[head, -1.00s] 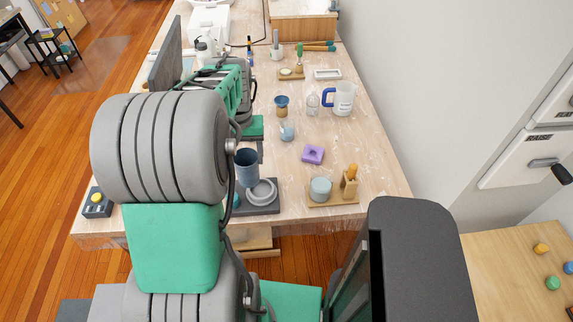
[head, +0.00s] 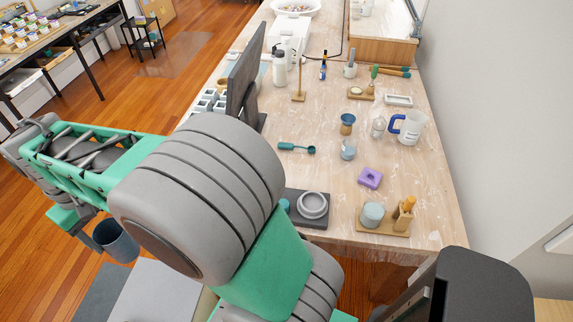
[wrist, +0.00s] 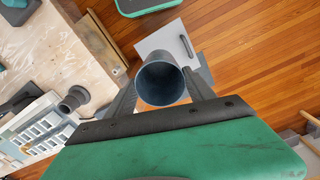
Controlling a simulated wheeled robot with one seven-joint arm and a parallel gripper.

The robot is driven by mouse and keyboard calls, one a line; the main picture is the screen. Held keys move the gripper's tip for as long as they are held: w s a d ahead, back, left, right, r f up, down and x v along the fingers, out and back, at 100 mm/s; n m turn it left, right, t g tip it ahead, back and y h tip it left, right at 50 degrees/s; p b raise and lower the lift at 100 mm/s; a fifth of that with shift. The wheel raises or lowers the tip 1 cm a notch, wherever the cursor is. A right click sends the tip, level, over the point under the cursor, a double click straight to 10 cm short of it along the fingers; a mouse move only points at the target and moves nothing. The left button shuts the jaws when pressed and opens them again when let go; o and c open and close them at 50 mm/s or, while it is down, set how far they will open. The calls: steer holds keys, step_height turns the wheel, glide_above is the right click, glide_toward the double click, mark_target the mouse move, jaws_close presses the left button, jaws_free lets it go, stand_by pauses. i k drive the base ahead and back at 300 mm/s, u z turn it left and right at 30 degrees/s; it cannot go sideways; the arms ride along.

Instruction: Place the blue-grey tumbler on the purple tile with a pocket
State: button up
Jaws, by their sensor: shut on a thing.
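The blue-grey tumbler (head: 116,241) is in my gripper (head: 92,240), out past the left edge of the table and above the floor. In the wrist view the tumbler (wrist: 161,83) sits between the two fingers of my gripper (wrist: 160,92), its open mouth facing the camera and empty. The fingers are shut on its sides. The purple tile (head: 370,178) lies on the table right of the middle, with a dark pocket in its top. My gripper is far to the left of the tile. The tile is not seen in the wrist view.
Around the tile stand a small glass (head: 348,149), a blue-handled jug (head: 408,128) and a wooden stand with a grey cylinder (head: 372,214). A dark scale-like plate (head: 318,222) with a ring is at the front edge. An upright dark panel (head: 246,85) stands on the table's left side.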

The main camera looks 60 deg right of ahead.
mark_target(371, 175)
steer(key=z, duration=3.15)
steer(key=i, duration=0.45)
steer(key=u, duration=2.65)
